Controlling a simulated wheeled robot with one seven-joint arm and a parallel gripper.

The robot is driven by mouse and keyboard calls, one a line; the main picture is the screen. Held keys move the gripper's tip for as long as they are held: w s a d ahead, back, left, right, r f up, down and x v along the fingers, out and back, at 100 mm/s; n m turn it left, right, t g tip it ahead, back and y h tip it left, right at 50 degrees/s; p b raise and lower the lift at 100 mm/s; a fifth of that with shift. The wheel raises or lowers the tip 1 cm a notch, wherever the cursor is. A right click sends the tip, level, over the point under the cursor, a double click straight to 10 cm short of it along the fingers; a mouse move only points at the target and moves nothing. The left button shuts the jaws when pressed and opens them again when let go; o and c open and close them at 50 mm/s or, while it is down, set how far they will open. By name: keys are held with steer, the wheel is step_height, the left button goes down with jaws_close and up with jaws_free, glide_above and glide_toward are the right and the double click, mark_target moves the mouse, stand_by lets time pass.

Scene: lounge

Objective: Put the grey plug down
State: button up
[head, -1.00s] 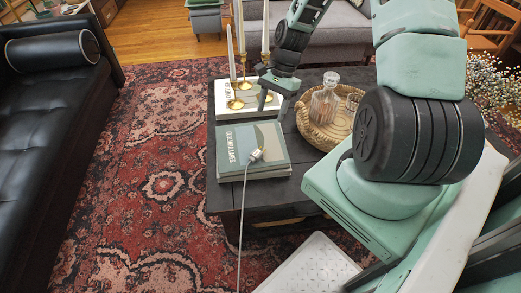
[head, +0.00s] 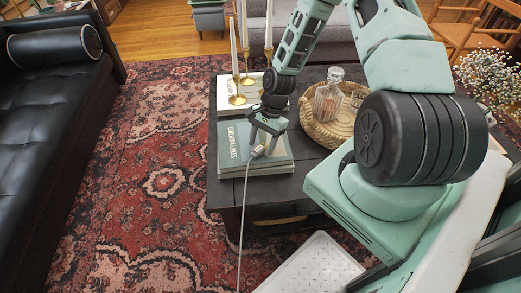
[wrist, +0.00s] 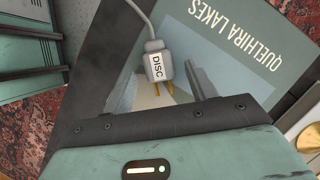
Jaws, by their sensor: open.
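The grey plug (head: 257,153) lies on top of the green book (head: 284,156), near its front edge, with its cable running down toward the floor. In the wrist view the plug (wrist: 158,65) carries a "DISC" label, its two brass prongs point toward my gripper, and it rests on the cover marked "QUELHIRA LAKES". My gripper (head: 264,142) is open and points down just above and behind the plug. Its fingertips are close to the plug; whether they touch it I cannot tell.
The book lies on a dark coffee table (head: 228,193). Behind it are brass candlesticks (head: 237,99) with white candles on a white book. A wicker tray (head: 322,136) with a glass decanter (head: 328,100) stands to the right. A black sofa (head: 40,140) is at left.

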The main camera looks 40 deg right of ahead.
mark_target(262, 145)
steer(key=shift+f, duration=0.2)
steer(key=c, duration=1.2)
steer(key=shift+o, duration=0.2)
steer(key=shift+r, duration=0.1)
steer(key=w+a+r+n+g+h+p, duration=0.1)
steer(key=a+r+n+h+p, duration=0.1)
steer(key=r+n+p, duration=0.5)
steer(key=w+a+r+n+g+h+p, duration=0.2)
steer(key=r+n+p, duration=0.6)
steer(key=r, duration=0.6)
steer(key=shift+a+r+n+g+h, duration=0.15)
steer(key=shift+a+n+g+h, duration=0.2)
steer(key=shift+a, duration=0.55)
